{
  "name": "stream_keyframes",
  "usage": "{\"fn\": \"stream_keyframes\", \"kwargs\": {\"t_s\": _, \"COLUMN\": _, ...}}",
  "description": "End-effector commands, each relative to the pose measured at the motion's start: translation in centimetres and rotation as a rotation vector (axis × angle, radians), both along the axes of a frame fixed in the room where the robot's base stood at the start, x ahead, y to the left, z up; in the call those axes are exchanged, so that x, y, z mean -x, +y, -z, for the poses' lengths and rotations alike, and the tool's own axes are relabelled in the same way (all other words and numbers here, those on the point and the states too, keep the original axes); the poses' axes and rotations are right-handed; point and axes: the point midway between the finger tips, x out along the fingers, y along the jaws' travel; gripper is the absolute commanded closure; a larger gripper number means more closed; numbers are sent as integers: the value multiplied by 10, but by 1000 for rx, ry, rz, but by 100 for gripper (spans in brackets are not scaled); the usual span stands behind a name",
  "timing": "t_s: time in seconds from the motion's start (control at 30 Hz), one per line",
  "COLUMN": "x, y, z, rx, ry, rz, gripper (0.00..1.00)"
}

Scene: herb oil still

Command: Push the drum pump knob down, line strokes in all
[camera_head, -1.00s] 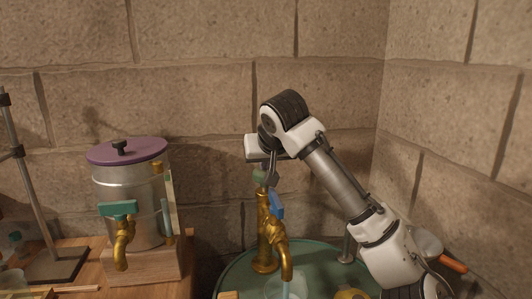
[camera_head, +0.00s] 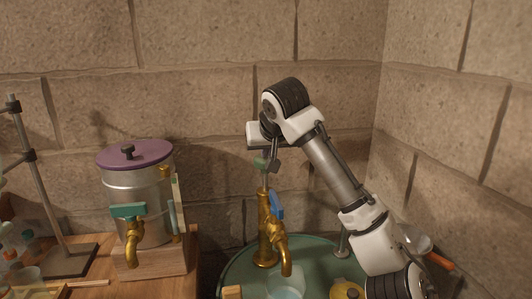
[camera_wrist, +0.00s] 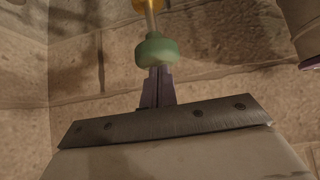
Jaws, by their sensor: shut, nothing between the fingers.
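The brass drum pump (camera_head: 264,232) stands on the green drum, its curved spout pointing to the front right. A thin rod rises from its top and carries the green pump knob (camera_head: 261,163), partly hidden by my gripper. In the wrist view the green knob (camera_wrist: 156,51) sits on its rod, with the pump's brass part at the top edge. My gripper (camera_wrist: 158,72) is shut and empty, fingertips at the knob's top face, touching or almost touching. In the head view my gripper (camera_head: 264,154) is just above the knob.
The green drum top (camera_head: 235,272) holds a clear vessel (camera_head: 287,284) under the spout and a yellow object (camera_head: 346,289). A metal still pot (camera_head: 139,205) with a purple lid stands left on a wooden table. Stone walls close off the back and right.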

Motion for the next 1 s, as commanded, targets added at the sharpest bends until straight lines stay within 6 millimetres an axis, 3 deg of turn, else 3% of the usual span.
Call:
{"fn": "stream_keyframes", "kwargs": {"t_s": 0.2, "x": 38, "y": -7, "z": -35, "rx": 1, "ry": -9, "rz": -1, "gripper": 100}}
{"fn": "stream_keyframes", "kwargs": {"t_s": 0.4, "x": 58, "y": -11, "z": -57, "rx": 0, "ry": -9, "rz": -2, "gripper": 100}}
{"fn": "stream_keyframes", "kwargs": {"t_s": 1.0, "x": 64, "y": -12, "z": -63, "rx": 0, "ry": -9, "rz": -1, "gripper": 100}}
